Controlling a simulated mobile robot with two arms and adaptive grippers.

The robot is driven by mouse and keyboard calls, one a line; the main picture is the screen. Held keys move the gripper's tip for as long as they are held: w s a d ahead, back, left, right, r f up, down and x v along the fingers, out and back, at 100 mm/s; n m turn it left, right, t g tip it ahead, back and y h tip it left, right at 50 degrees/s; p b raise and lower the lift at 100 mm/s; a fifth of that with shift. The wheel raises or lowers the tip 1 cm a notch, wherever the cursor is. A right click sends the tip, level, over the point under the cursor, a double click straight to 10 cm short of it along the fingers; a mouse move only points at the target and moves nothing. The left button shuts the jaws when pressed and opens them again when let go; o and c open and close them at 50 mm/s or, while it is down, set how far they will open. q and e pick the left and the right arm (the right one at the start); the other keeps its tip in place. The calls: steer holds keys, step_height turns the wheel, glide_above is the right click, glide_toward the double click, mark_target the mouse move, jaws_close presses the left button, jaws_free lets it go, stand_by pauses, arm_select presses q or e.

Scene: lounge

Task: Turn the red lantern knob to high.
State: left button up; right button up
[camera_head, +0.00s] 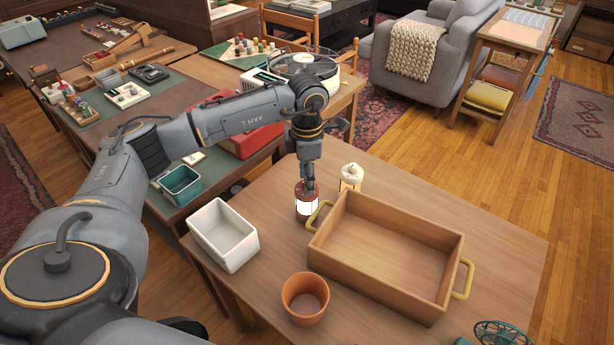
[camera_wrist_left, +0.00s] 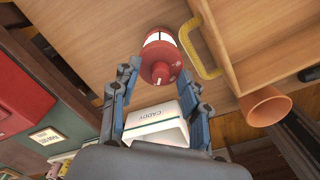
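The red lantern (camera_head: 306,213) stands upright on the wooden table, with a bright white band around its middle. In the left wrist view the red lantern (camera_wrist_left: 160,50) shows its red end towards me, with a small round darker part that may be the knob; its setting cannot be read. My left gripper (camera_head: 308,184) points down at the lantern's top, which it partly hides. In the left wrist view the fingers of my left gripper (camera_wrist_left: 160,78) are spread, with the lantern's end between or just beyond the tips; contact cannot be told. My right gripper is not in view.
A white caddy (camera_head: 223,235) is to the left, a terracotta pot (camera_head: 305,298) in front. A green fan (camera_head: 500,334) is at the lower right.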

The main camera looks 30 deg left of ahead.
arm_select(q)
steer(key=shift+r, duration=0.1)
step_height(320, 180, up, 12)
stand_by(0.5)
stand_by(0.4)
